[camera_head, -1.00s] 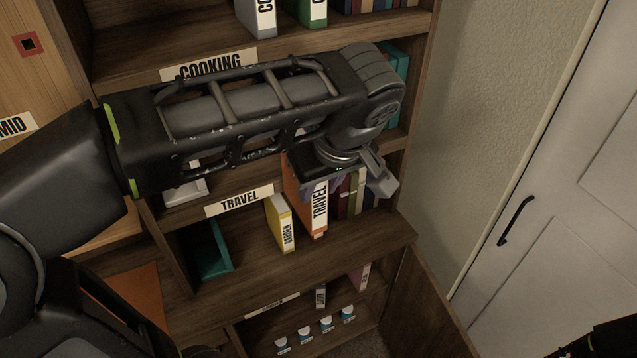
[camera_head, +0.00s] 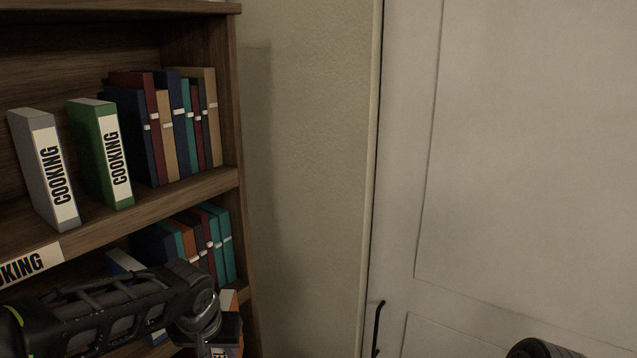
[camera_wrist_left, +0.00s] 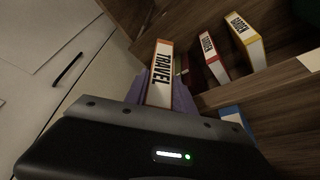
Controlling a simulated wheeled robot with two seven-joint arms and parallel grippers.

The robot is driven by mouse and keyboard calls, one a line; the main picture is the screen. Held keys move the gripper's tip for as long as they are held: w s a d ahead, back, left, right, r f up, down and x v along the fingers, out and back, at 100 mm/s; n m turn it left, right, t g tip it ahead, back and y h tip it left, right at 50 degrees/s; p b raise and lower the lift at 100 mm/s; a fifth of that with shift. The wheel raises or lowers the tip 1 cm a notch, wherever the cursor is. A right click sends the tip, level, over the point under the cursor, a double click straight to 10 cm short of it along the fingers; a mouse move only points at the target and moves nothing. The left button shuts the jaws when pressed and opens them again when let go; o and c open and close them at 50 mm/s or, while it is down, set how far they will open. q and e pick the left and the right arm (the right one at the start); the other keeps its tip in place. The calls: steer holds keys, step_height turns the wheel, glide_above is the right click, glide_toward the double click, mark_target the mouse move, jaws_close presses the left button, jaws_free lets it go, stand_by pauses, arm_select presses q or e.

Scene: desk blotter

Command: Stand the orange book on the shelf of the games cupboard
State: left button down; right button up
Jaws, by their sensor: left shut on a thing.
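The orange book (camera_wrist_left: 162,75), with a white TRAVEL label on its spine, is held between the purple fingertips of my left gripper (camera_wrist_left: 158,92) in the left wrist view. In the head view my left gripper (camera_head: 216,335) is low at the left, in front of the bookcase, and its fingers are mostly hidden. A small orange and white part of the book (camera_head: 229,300) shows behind it. I cannot pick out the games cupboard in either view. My right gripper is not visible.
The bookcase (camera_head: 120,212) holds grey and green COOKING books and several plain ones. A wall and a white door (camera_head: 520,150) with a dark handle are at the right. In the wrist view, red (camera_wrist_left: 211,58) and yellow (camera_wrist_left: 246,40) GARDEN books stand near the held book.

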arm_select(q)
step_height(320, 180, down, 10)
steer(key=a, duration=0.1)
steer(key=shift+s+b, duration=0.25)
steer(key=shift+b, duration=0.1)
stand_by(0.3)
steer(key=r, duration=0.4)
steer(key=shift+w+r, duration=0.25)
steer(key=shift+s+r, duration=0.15)
steer(key=shift+r, duration=0.2)
